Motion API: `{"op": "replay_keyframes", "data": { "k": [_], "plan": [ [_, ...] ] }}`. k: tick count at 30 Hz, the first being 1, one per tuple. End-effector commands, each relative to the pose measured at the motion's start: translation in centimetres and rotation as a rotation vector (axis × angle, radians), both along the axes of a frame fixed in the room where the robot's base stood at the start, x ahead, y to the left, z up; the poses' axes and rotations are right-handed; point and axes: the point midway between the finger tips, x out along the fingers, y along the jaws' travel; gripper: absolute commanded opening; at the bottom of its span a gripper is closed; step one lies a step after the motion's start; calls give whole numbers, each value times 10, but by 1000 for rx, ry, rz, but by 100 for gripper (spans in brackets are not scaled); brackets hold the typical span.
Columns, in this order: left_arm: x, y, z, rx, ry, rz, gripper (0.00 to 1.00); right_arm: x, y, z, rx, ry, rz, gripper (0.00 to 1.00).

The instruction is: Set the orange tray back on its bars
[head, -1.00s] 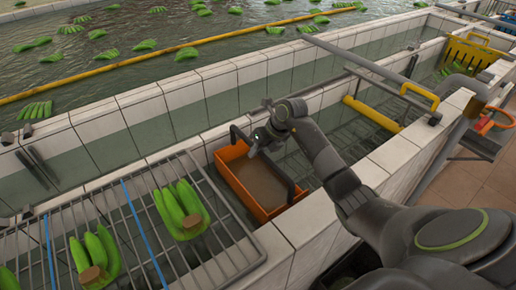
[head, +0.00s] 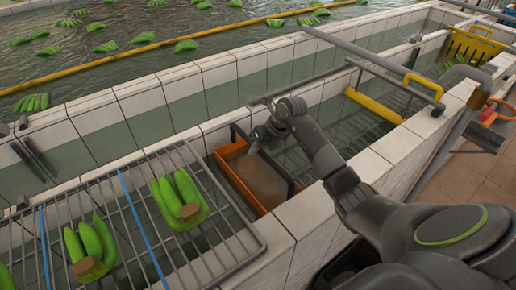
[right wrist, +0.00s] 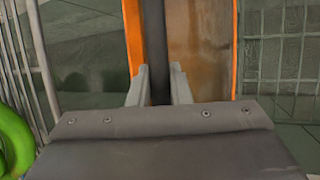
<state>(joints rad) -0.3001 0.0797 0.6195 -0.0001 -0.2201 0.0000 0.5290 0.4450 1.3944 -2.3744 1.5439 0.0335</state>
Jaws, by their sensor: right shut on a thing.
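The orange tray (head: 261,209) hangs low between the tiled walls of the narrow channel, just right of the wire rack; its floor is brown. Dark bars rise at its sides. My right gripper (head: 258,145) is over the far part of the tray. In the right wrist view my right gripper (right wrist: 160,85) is shut on the tray's dark bar (right wrist: 157,50), with one finger on each side and orange walls (right wrist: 222,45) showing beyond. I cannot tell whether the tray rests on supports. My left gripper is not in view.
A wire rack (head: 125,215) with green banana bunches (head: 180,198) lies left of the tray. A tiled wall (head: 312,215) runs on the near side. A metal rail (head: 365,62) and yellow bar (head: 373,105) cross the channel at right. A water basin lies behind.

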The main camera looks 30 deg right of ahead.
Motion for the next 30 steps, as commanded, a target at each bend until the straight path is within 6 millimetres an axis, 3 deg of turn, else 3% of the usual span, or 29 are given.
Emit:
{"op": "replay_keyframes", "data": {
  "k": [15, 16, 21, 30],
  "plan": [
    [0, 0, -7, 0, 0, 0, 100, 0, 0, -7, 0, -1, 1, 0],
    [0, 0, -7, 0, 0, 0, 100, 0, 0, -7, 0, -2, 0, 19],
    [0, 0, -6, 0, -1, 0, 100, 0, 0, -7, 0, -1, 1, 41],
    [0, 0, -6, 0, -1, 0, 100, -1, -1, -7, 0, 1, -1, 43]
  ]
}}
